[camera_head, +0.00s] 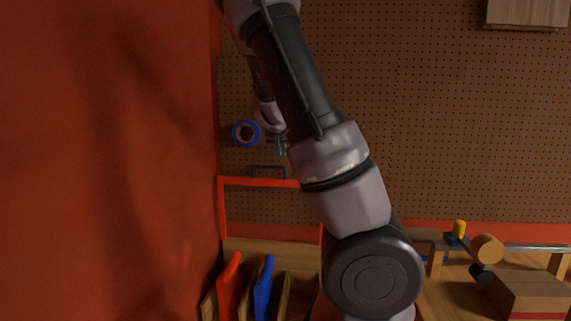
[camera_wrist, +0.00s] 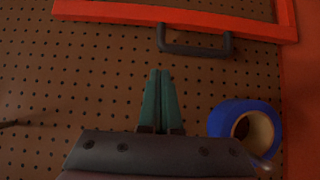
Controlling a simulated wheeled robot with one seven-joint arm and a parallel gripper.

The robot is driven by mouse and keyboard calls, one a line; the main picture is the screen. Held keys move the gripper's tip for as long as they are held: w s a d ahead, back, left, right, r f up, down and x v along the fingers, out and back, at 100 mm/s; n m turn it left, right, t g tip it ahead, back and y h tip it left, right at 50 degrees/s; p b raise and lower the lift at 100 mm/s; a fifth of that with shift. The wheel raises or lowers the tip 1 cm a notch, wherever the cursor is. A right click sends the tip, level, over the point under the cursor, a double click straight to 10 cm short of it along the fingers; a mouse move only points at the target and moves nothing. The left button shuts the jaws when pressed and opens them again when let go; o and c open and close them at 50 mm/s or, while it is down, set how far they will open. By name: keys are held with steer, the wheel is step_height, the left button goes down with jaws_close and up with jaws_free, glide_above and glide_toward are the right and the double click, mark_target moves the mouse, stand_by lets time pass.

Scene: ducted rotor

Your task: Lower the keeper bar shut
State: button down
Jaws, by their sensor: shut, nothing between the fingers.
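A red rectangular frame (camera_head: 245,181) stands raised against the pegboard, with a dark U-shaped handle (camera_head: 268,167) on its top bar. It looks like the keeper bar. The wrist view shows its red bar (camera_wrist: 120,14) and handle (camera_wrist: 195,50) upside down. My gripper (camera_head: 281,150) is just above the handle in the head view. In the wrist view, its teal fingers (camera_wrist: 160,74) are shut with nothing between them, pointing toward the handle. They look apart from it. My arm hides the frame's right part in the head view.
A blue tape roll (camera_head: 237,130) is on the pegboard close beside my gripper. Red (camera_head: 229,287) and blue (camera_head: 263,290) boards stand in a wooden rack below the frame. A red wall (camera_head: 100,160) fills the left. A cardboard box (camera_head: 530,294) sits at lower right.

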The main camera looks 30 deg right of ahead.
mark_target(285, 162)
steer(key=shift+x, duration=4.1)
